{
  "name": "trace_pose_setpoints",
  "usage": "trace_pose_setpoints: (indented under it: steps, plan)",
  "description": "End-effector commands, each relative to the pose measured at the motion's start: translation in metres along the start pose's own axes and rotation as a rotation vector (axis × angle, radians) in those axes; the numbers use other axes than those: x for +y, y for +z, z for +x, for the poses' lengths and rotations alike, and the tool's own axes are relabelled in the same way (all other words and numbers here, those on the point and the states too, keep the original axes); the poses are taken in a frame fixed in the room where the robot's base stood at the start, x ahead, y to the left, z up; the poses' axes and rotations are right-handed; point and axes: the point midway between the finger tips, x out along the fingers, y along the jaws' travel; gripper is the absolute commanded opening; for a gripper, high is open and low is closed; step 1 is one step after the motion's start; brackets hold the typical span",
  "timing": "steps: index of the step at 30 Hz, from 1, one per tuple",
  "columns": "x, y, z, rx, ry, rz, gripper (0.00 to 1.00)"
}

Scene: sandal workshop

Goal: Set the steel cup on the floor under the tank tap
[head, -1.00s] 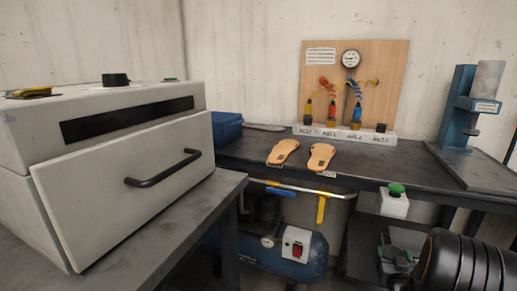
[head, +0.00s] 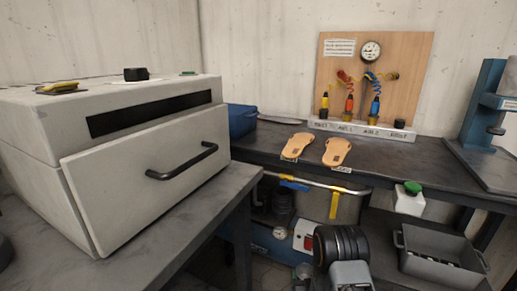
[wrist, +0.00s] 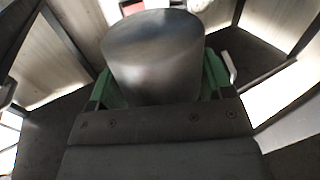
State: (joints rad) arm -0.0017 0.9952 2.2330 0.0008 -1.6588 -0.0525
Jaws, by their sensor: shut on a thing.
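The steel cup (wrist: 152,55) is a plain grey metal cylinder in the wrist view. My gripper (wrist: 155,82) is shut on it, with a green jaw on each side. In the head view my dark arm reaches down in front of the bench, and I cannot make out the cup or jaws clearly there. A blue tank (head: 257,238) with a gauge and a red switch sits low under the bench, partly hidden by the left table and my arm. I cannot make out its tap.
A white oven (head: 150,150) stands on the left table. The dark bench (head: 400,160) carries two sandals (head: 316,150), a tool board (head: 375,85) and a blue press (head: 487,105). A grey crate (head: 440,265) sits low at right. Little bare floor shows between table and tank.

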Motion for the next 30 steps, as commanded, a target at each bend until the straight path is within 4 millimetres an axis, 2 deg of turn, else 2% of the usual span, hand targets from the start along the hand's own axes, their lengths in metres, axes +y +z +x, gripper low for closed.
trace_pose_setpoints:
  steps: [1, 8, 21, 30]
  plan:
    - [0.001, -0.015, -0.001, 0.000, 0.000, 0.000, 0.50]
    - [0.004, -0.059, -0.005, 0.000, 0.001, 0.000, 0.50]
    - [0.011, -0.201, -0.021, -0.001, 0.001, 0.000, 0.50]
    - [0.015, -0.278, -0.030, -0.002, 0.001, 0.000, 0.50]
